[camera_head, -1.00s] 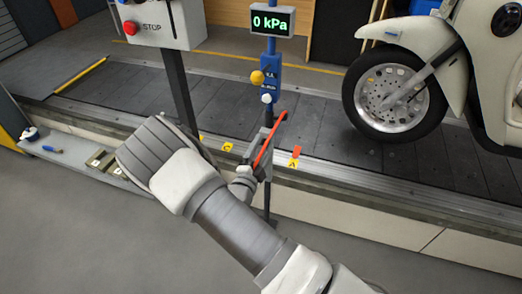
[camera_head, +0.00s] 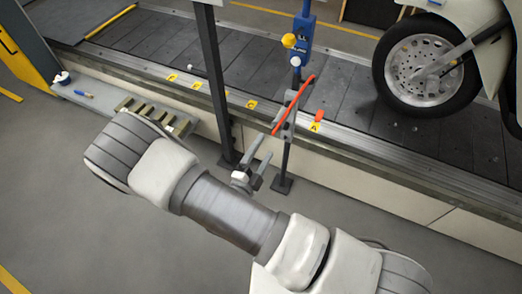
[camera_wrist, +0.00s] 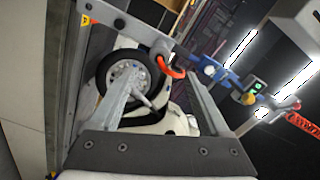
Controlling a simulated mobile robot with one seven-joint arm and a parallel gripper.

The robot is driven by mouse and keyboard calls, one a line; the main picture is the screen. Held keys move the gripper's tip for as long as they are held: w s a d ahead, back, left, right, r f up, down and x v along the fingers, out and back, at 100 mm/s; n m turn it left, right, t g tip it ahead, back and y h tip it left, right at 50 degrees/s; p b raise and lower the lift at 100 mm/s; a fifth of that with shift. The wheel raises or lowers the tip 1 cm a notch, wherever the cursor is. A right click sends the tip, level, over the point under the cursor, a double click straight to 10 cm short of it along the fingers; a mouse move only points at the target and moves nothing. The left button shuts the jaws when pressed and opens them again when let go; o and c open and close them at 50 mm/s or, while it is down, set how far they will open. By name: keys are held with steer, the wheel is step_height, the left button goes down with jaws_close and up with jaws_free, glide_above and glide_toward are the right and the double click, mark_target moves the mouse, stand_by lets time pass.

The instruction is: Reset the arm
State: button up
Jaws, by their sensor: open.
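My gripper (camera_head: 262,160) is open, with nothing seen between its fingers. In the head view it points away from me, just in front of and below the post that carries a red bar (camera_head: 294,104). It appears apart from the post. My arm stretches across the lower middle of the picture over the floor. The wrist view shows both fingers of my gripper (camera_wrist: 162,88) spread, with the scooter's wheel (camera_wrist: 125,76) and a curved orange-red part (camera_wrist: 168,67) beyond them.
The slat conveyor (camera_head: 190,54) runs across the back behind a metal edge. A cream scooter (camera_head: 489,40) stands on it at right. A blue valve unit (camera_head: 303,35) tops the post; a dark post (camera_head: 212,90) stands left. A low shelf (camera_head: 105,102) holds small items. The front floor is clear.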

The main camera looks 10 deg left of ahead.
steer(key=shift+s+a, duration=0.15)
steer(key=shift+s, duration=0.3)
